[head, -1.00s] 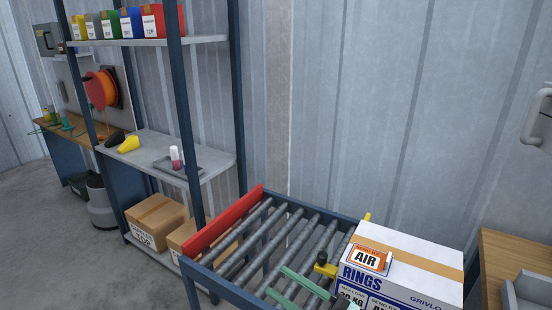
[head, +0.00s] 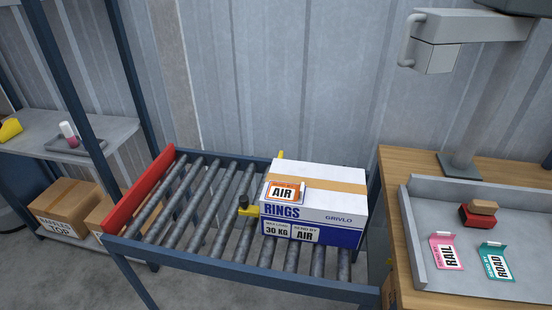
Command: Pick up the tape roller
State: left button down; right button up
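A small red block with a tan top (head: 478,213), which looks like the tape roller, sits in the grey tray (head: 418,236) on the wooden bench at the right. It is small in the view, so its details are unclear. Nothing touches it from above. Neither of my grippers is in view.
A white RINGS box (head: 325,182) with an orange AIR card (head: 284,192) rests on the roller conveyor (head: 185,205) left of the bench.

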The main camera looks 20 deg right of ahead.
aim_at(478, 213)
jog(key=z, duration=2.1)
jog(key=l+u, duration=0.1)
jog(key=u, duration=0.65)
jog(key=l+u, duration=0.45)
jog(key=k+l+u, duration=0.1)
jog(key=l+u, duration=0.35)
jog(key=k+l+u, duration=0.2)
jog(key=l, duration=0.2)
jog(key=k+l+u, duration=0.2)
jog(key=l, duration=0.15)
jog(key=i, duration=0.05)
